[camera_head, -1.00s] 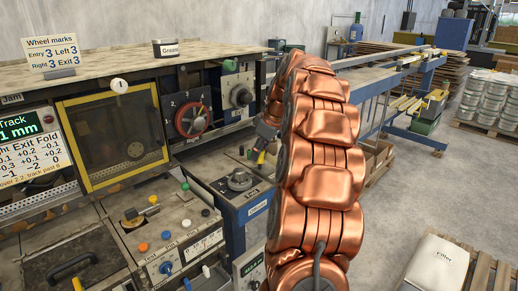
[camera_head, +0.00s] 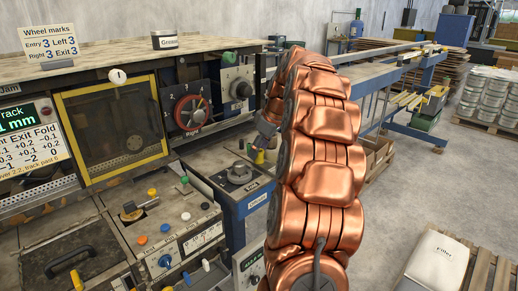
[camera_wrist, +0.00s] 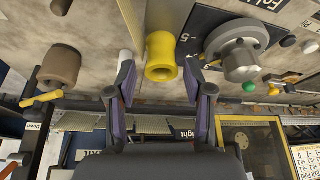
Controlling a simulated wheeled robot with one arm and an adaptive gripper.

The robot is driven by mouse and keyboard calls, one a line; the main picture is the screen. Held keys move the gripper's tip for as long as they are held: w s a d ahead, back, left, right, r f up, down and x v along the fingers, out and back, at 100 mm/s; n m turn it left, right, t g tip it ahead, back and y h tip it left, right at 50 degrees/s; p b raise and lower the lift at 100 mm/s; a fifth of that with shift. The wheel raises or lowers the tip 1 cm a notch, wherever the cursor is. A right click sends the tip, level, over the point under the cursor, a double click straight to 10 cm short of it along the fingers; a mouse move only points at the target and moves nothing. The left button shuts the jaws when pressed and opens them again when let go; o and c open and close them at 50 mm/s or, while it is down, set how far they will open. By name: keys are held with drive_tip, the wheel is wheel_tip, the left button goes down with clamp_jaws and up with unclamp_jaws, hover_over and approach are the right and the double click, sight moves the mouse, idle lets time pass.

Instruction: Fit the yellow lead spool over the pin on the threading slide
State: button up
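My gripper (camera_wrist: 164,88) is open, one purple-padded finger on each side of the spool; I see no clear contact. In the head view a small yellow shape, likely the spool (camera_head: 260,157), shows just below my gripper (camera_head: 267,134), which is small and partly hidden by my copper arm. A white upright cylinder (camera_wrist: 126,62) stands beside the left finger in the wrist view. I cannot identify the threading slide or its pin.
A brown spool (camera_wrist: 60,66) stands left in the wrist view. A grey round knob (camera_wrist: 240,60) on a black plate and a green knob (camera_wrist: 249,87) are close on the right. The head view shows a control panel (camera_head: 170,222) and a yellow-framed window (camera_head: 112,130).

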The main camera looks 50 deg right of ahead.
drive_tip(key=shift+o, duration=0.3)
drive_tip(key=v, duration=1.2)
drive_tip(key=shift+a, duration=0.1)
idle(0.8)
drive_tip(key=s+a+f+g, duration=0.1)
drive_tip(key=a+f, duration=0.2)
drive_tip(key=a, duration=0.6)
drive_tip(key=s+a+f+g, duration=0.1)
drive_tip(key=s+a+f, duration=0.1)
drive_tip(key=a, duration=0.8)
drive_tip(key=s+a+f+g, duration=0.1)
drive_tip(key=a+f, duration=0.2)
drive_tip(key=a, duration=0.6)
drive_tip(key=s+a+f+m+g, duration=0.1)
drive_tip(key=s+a+f, duration=0.2)
drive_tip(key=s, duration=0.4)
drive_tip(key=s+a+f+m+g, duration=0.1)
drive_tip(key=s+a+f, duration=0.3)
drive_tip(key=s+f, duration=0.2)
drive_tip(key=s+a+f+g+h, duration=0.1)
drive_tip(key=s+a+f, duration=0.2)
drive_tip(key=s, duration=0.6)
drive_tip(key=shift+a+f+m, duration=0.15)
drive_tip(key=shift+f+m, duration=0.25)
drive_tip(key=shift+f, duration=0.6)
